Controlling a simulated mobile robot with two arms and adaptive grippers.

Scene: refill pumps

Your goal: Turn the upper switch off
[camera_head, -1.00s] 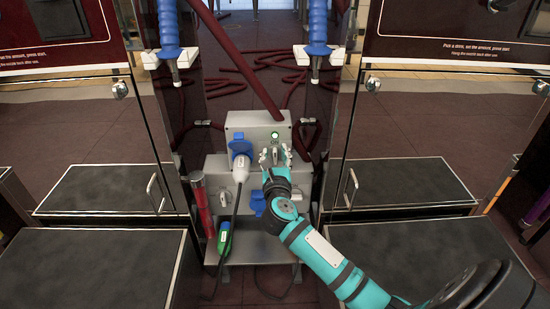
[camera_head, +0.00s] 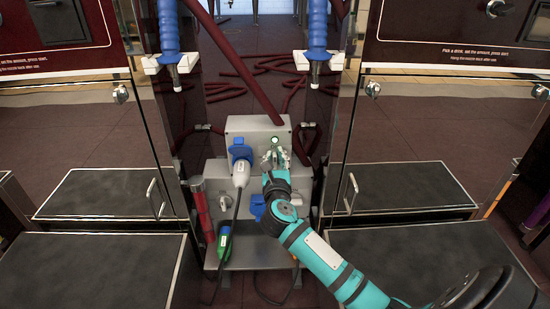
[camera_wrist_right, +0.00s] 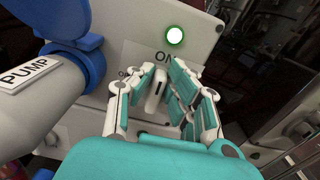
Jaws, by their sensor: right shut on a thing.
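The upper switch (camera_wrist_right: 157,88) is a pale lever on the front of the upper grey box (camera_head: 246,125). An "ON" label shows just above it in the right wrist view. A round lamp (camera_wrist_right: 175,35) above the label glows green; it also shows in the head view (camera_head: 276,141). My right gripper (camera_wrist_right: 160,91) is shut on the upper switch, with its fingers on both sides of the lever. In the head view my right gripper (camera_head: 276,159) hides the switch. My left gripper is not in view.
A grey plug marked "PUMP" (camera_wrist_right: 28,75) sits in a blue socket (camera_head: 240,153) left of the switch. A lower grey box with a blue cover (camera_head: 257,207) is below. Dark posts and glossy cabinets flank the boxes.

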